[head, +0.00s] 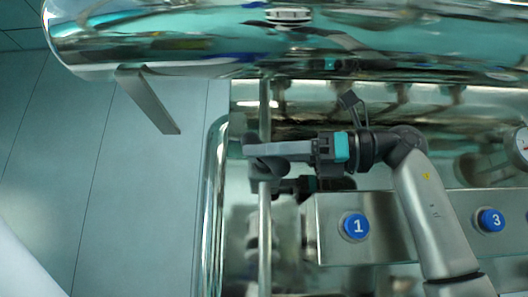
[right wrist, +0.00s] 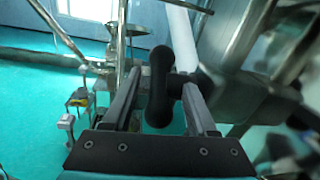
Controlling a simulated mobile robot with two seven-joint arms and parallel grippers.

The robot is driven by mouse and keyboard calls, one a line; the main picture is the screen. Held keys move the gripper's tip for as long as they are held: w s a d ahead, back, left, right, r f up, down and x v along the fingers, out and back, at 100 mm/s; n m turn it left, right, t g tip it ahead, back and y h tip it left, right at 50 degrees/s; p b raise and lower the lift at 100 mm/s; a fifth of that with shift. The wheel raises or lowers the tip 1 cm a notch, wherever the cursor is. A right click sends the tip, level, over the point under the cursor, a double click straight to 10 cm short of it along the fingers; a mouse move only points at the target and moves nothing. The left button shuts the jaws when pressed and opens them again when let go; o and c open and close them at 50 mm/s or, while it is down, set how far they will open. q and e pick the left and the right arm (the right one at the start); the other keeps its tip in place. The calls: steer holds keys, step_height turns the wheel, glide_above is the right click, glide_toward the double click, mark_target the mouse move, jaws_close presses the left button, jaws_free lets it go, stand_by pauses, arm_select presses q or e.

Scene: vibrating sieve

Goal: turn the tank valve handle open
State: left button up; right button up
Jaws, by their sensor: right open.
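The tank valve handle (right wrist: 159,88) is a black bar with rounded ends, upright in the right wrist view. It lies between the two fingers of my right gripper (right wrist: 162,82), which is open with a gap on each side of the handle. In the head view the dark handle (head: 265,168) sits at a thin vertical metal pipe, and my right gripper (head: 268,150) reaches it from the right. The fingers partly overlap the handle there, so contact is hard to judge. My left gripper is not in view.
A large shiny metal cylinder (head: 200,45) spans the top of the head view. A steel box with blue buttons marked 1 (head: 354,226) and 3 (head: 490,220) is below my right arm. A gauge (head: 522,142) is at the right edge. Tiled floor (head: 120,190) is clear on the left.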

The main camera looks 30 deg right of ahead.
steer(key=shift+w, duration=0.1)
steer(key=shift+c, duration=0.3)
jaws_close()
